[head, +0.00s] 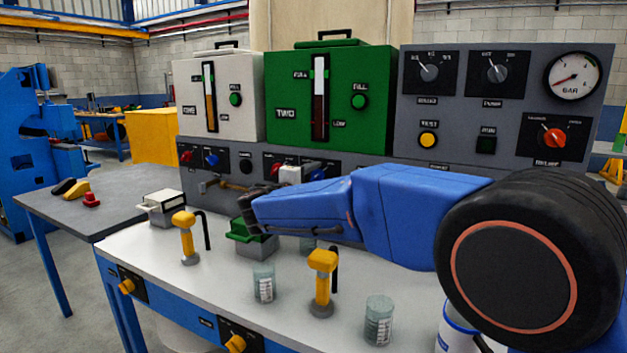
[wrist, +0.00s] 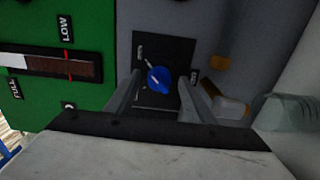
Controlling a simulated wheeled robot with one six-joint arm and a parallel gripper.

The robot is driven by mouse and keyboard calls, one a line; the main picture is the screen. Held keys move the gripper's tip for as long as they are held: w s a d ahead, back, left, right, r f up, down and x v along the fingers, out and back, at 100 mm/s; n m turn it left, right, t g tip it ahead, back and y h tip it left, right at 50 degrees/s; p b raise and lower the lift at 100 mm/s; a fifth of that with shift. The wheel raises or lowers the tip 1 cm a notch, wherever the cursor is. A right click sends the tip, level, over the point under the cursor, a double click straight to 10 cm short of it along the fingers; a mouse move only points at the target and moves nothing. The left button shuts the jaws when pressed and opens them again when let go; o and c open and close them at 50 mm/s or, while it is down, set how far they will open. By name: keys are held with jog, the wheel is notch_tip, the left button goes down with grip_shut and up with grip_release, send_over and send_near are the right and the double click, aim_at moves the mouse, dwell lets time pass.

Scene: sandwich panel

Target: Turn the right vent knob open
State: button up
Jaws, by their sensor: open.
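The right vent knob is a blue knob (wrist: 159,79) on a black plate beside the green tank. In the wrist view its pale pointer line slants to the upper left; the plate labels are too small to read. My gripper (wrist: 165,75) is open, with one finger on each side of the knob and gaps showing between. In the head view my gripper (head: 308,167) is in front of the panel below the green tank (head: 380,110), and the blue knob (head: 319,174) is partly hidden behind it.
A red knob (head: 275,169) is left of my gripper. The left station has its own red knob (head: 187,156) and blue knob (head: 212,160). Yellow-handled valves (head: 322,262) and glass jars (head: 264,283) stand on the bench below my arm.

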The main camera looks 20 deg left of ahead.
jog(key=s+a, duration=0.1)
jog(key=s, duration=1.6)
jog(key=shift+s+a, duration=0.15)
jog(key=shift+a, duration=0.05)
